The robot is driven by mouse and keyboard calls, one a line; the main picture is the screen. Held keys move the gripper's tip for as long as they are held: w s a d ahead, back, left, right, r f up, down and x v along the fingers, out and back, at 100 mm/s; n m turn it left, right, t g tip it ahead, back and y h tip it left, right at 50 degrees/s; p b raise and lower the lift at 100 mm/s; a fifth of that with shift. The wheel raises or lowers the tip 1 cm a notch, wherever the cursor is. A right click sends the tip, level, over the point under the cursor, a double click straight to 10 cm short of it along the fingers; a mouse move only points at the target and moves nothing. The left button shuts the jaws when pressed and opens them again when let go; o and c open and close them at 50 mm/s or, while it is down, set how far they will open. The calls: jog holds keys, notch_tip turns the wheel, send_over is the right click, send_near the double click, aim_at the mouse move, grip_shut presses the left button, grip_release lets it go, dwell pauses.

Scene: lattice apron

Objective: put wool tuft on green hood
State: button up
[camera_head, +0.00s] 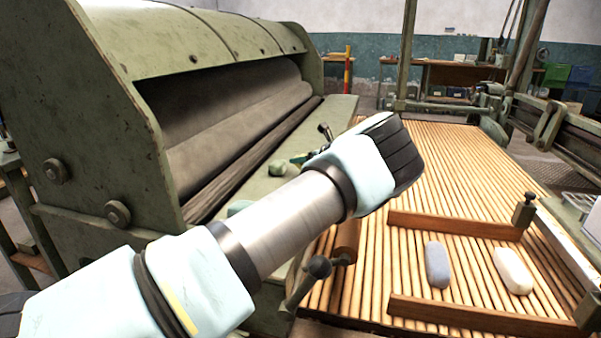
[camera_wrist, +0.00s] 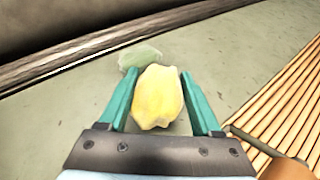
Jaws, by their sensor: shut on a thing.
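The yellow wool tuft (camera_wrist: 158,98) is between the teal fingers of my gripper (camera_wrist: 158,76) in the wrist view, with both fingers close along its sides. In the head view my gripper (camera_head: 300,158) is largely hidden behind my wrist, and I cannot make out the yellow tuft there. The green hood (camera_head: 190,38) is the curved worn cover on top of the big machine at the upper left. My gripper is lower than it, to its right, over a flat green ledge (camera_head: 338,112) in front of the rollers.
A pale green tuft (camera_wrist: 140,54) lies on the ledge just beyond my fingertips. Dark rollers (camera_head: 225,115) run beside the ledge. The slatted wooden apron (camera_head: 455,160) at the right holds a blue-grey tuft (camera_head: 437,264) and a white tuft (camera_head: 512,270) between wooden bars.

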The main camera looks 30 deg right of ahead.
jog(key=shift+f, duration=1.85)
jog(key=shift+f, duration=0.2)
jog(key=o, duration=1.5)
jog(key=shift+c, duration=0.2)
